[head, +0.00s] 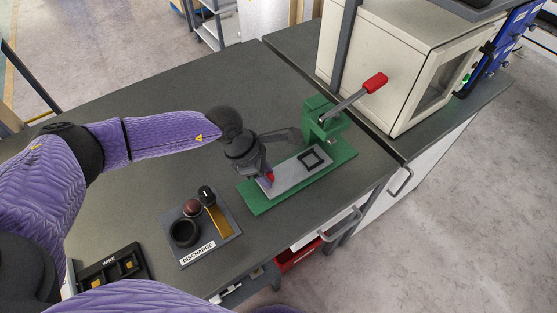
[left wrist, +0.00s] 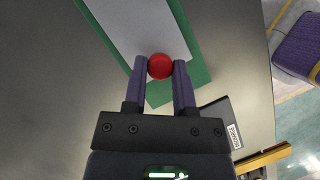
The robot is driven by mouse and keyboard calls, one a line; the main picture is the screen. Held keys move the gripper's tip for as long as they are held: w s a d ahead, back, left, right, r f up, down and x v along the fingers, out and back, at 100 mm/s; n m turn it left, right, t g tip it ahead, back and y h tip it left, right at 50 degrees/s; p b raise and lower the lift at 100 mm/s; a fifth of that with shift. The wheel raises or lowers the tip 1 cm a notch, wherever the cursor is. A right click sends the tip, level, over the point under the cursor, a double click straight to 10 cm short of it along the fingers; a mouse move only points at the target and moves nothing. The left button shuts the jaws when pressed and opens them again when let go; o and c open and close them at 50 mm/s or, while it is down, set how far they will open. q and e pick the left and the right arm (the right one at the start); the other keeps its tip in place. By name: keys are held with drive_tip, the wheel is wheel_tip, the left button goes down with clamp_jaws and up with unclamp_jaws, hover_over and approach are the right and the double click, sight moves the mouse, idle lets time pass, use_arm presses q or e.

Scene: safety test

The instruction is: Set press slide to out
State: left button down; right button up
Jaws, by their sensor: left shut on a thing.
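The green press (head: 322,118) stands at the back of its long green base (head: 258,205), its red-tipped lever (head: 375,82) raised up to the right. The light grey slide (head: 290,178) lies along the base, with a black square frame (head: 322,164) on it near the press head. A red knob sits at the slide's near left end and shows clearly in the left wrist view (left wrist: 160,66). My left gripper (head: 268,177) is shut on this red knob, one purple finger on each side. It partly hides the knob in the head view. My right gripper is not in view.
A grey panel marked DISCHARGE (head: 222,240) with a black ring, dark red ball and brass bar lies left of the press base. A black tray (head: 122,258) stands near the front left. A cream cabinet (head: 395,50) stands behind the press. The bench's back left is clear.

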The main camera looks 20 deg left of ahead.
use_arm(q)
drive_tip(key=s+a, duration=0.1)
drive_tip(key=s+a+p, duration=0.1)
drive_tip(key=s, duration=0.1)
drive_tip(key=shift+a+r, duration=0.15)
drive_tip(key=shift+r, duration=0.05)
drive_tip(key=shift+s+a+f+p, duration=0.15)
drive_tip(key=shift+s+a+p, duration=0.2)
drive_tip(key=shift+p, duration=0.05)
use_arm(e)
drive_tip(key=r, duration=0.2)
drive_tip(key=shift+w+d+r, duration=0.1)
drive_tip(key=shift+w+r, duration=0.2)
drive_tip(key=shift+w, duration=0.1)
use_arm(q)
drive_tip(key=shift+f, duration=0.1)
drive_tip(key=shift+c, duration=2.1)
unclamp_jaws()
drive_tip(key=shift+s, duration=0.15)
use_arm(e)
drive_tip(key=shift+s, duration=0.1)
use_arm(q)
drive_tip(key=w+p+v, duration=0.1)
drive_tip(key=p+v, duration=0.1)
drive_tip(key=v, duration=0.8)
drive_tip(key=shift+s, duration=0.45)
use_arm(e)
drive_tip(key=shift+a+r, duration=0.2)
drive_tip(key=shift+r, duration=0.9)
